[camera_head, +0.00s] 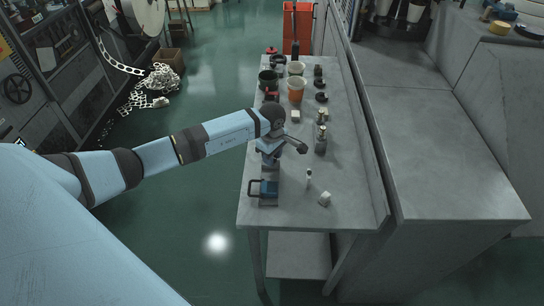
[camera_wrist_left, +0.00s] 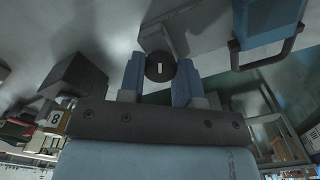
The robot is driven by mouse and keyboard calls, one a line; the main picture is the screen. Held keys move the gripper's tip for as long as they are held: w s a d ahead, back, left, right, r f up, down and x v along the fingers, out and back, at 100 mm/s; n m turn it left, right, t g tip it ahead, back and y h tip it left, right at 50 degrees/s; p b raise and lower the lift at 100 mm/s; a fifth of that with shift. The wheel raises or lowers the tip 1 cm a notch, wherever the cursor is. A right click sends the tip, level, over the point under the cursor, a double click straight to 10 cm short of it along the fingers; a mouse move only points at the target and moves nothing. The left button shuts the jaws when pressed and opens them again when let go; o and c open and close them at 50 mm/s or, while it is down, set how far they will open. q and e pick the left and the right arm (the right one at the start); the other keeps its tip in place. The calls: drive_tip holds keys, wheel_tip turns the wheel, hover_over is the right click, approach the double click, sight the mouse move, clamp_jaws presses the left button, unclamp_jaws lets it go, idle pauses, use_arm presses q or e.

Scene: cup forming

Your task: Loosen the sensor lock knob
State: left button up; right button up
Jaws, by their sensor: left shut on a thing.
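The lock knob (camera_wrist_left: 160,67) is a dark round disc with a short white mark. It shows in the left wrist view between the two blue-grey fingers. My left gripper (camera_wrist_left: 160,76) is shut on it, one finger on each side. A grey block (camera_wrist_left: 185,30) shows just behind the knob. In the head view my left gripper (camera_head: 272,158) is over the near left part of the table, and the knob is hidden there. A blue device with a dark handle (camera_head: 264,188) stands just in front of the gripper; it also shows in the left wrist view (camera_wrist_left: 268,20). My right gripper is not in view.
The grey table (camera_head: 345,180) holds an orange cup (camera_head: 296,90), several bottles (camera_head: 321,140), a small vial (camera_head: 308,178) and a white crumpled piece (camera_head: 325,199). A large grey machine bench (camera_head: 440,170) borders the table's right side. The table's near right part is mostly clear.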

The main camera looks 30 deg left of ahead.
use_arm(q)
drive_tip(key=shift+f+n+b, duration=0.15)
drive_tip(key=shift+n+b, duration=0.35)
drive_tip(key=shift+n, duration=0.2)
drive_tip(key=n+b, duration=0.1)
drive_tip(key=n, duration=0.1)
drive_tip(key=shift+n, duration=0.3)
drive_tip(key=n+b, duration=0.1)
drive_tip(key=n, duration=0.2)
drive_tip(key=shift+n, duration=0.3)
drive_tip(key=n, duration=0.3)
drive_tip(key=shift+n, duration=0.3)
drive_tip(key=n, duration=0.4)
drive_tip(key=shift+n+b, duration=0.3)
drive_tip(key=shift+b, duration=0.1)
drive_tip(key=n, duration=0.4)
drive_tip(key=shift+n, duration=0.4)
drive_tip(key=shift+r, duration=0.2)
drive_tip(key=o, duration=0.9)
